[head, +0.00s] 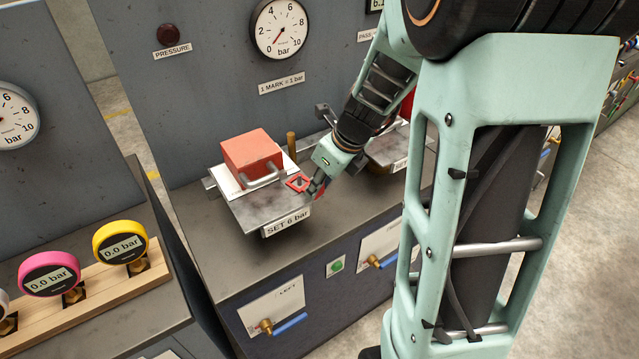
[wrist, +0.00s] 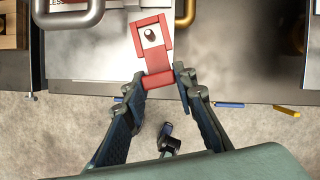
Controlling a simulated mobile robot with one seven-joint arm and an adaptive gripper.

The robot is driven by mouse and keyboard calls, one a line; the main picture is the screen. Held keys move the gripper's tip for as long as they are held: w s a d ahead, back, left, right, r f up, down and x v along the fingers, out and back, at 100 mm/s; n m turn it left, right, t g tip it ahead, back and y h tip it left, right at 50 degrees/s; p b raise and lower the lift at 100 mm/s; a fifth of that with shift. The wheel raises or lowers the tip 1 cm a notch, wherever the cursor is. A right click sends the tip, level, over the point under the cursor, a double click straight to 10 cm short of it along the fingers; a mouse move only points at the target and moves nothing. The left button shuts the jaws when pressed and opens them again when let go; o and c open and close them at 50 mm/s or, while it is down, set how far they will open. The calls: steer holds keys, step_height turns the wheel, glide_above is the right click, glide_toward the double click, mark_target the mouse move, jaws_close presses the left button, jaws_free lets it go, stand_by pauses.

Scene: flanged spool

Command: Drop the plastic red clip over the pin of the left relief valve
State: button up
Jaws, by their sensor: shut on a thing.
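My gripper (wrist: 160,82) is shut on the tab of the red clip (wrist: 139,41), a flat frame with a square opening. In the head view, my gripper (head: 315,187) holds the clip (head: 291,185) over the right side of the left relief valve's metal plate (head: 262,209), labelled "SET 6 bar". In the wrist view a dark round pin top (wrist: 151,34) shows inside the clip's opening, over a pale patch. I cannot tell whether the clip is around the pin or still above it.
A red block (head: 252,153) with a metal handle sits on a white sheet on the plate, left of the clip. A brass post (head: 291,143) stands behind. A second valve plate (head: 385,150) is to the right, partly hidden by my arm.

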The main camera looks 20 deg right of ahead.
steer(key=o, duration=1)
steer(key=v, duration=1.2)
steer(key=shift+w, duration=0.1)
